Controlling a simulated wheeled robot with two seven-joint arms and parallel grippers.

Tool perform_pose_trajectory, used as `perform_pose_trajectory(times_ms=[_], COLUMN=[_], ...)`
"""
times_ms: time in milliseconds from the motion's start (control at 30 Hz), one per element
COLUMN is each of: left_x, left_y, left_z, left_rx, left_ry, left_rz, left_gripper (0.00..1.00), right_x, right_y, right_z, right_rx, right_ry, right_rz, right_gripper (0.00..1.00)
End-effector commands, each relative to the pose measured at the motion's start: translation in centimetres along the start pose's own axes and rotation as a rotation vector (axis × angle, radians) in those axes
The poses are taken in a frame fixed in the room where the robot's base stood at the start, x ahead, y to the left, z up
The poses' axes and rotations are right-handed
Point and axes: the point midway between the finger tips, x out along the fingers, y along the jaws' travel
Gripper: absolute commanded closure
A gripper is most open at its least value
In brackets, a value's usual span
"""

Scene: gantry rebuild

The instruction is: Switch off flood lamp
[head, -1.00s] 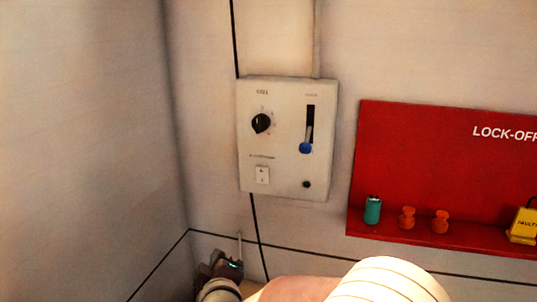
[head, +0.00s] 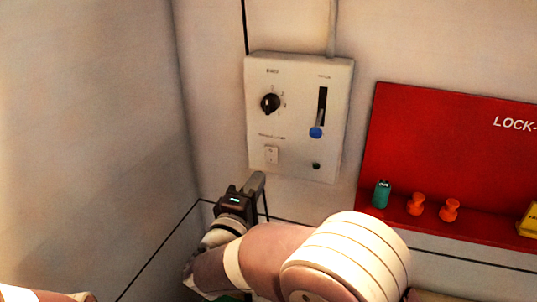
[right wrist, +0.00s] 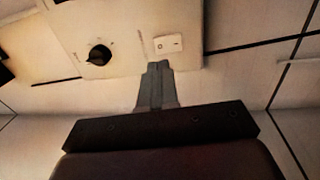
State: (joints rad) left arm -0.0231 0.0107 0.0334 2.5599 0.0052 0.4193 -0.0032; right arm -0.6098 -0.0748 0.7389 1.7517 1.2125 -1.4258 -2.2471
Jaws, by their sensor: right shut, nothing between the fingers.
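A pale control panel (head: 296,178) is fixed to the wall. It has a black rotary knob (head: 270,103), a slider with a blue handle (head: 316,132), a small white rocker switch (head: 271,155) and a dark round spot (head: 316,166) at lower right. The labels are too blurred to read. My right gripper (head: 258,178) is shut and empty, just below the panel's lower left. In the right wrist view its grey fingertips (right wrist: 158,66) point at the panel close to the rocker switch (right wrist: 169,44); contact cannot be told. The knob also shows there (right wrist: 99,55). My left gripper is out of view.
A red lock-off board (head: 430,150) is on the wall to the right, with a teal item (head: 381,194), two orange items (head: 416,204) and a yellow item (head: 530,220) on its ledge. A wall corner stands at left.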

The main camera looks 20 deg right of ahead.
Motion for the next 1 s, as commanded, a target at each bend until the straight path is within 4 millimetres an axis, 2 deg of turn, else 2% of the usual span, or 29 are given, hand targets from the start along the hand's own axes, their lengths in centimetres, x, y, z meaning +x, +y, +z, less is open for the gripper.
perform_pose_trajectory(times_ms=[33,200,400,567,833,933,1000], left_x=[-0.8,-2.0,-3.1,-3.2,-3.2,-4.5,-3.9], left_y=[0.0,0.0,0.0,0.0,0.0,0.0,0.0], left_z=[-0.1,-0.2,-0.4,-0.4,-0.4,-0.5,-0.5], left_rx=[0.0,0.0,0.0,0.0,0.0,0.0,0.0], left_ry=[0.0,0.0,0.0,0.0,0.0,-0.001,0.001], left_rz=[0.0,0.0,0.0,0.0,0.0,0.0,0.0], left_gripper=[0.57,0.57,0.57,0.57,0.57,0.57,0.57], right_x=[1.2,4.7,7.3,8.0,8.0,8.6,8.5], right_y=[0.3,0.4,0.2,0.0,0.0,0.7,0.1], right_z=[0.1,0.1,0.0,0.0,0.0,0.0,0.0], right_rx=[-0.003,-0.001,-0.001,0.0,0.0,-0.004,-0.001], right_ry=[-0.005,-0.004,0.0,0.0,0.001,0.0,0.001], right_rz=[0.0,0.0,-0.001,0.0,0.0,-0.002,0.0], right_gripper=[1.0,1.0,1.0,1.0,1.0,1.0,1.0])
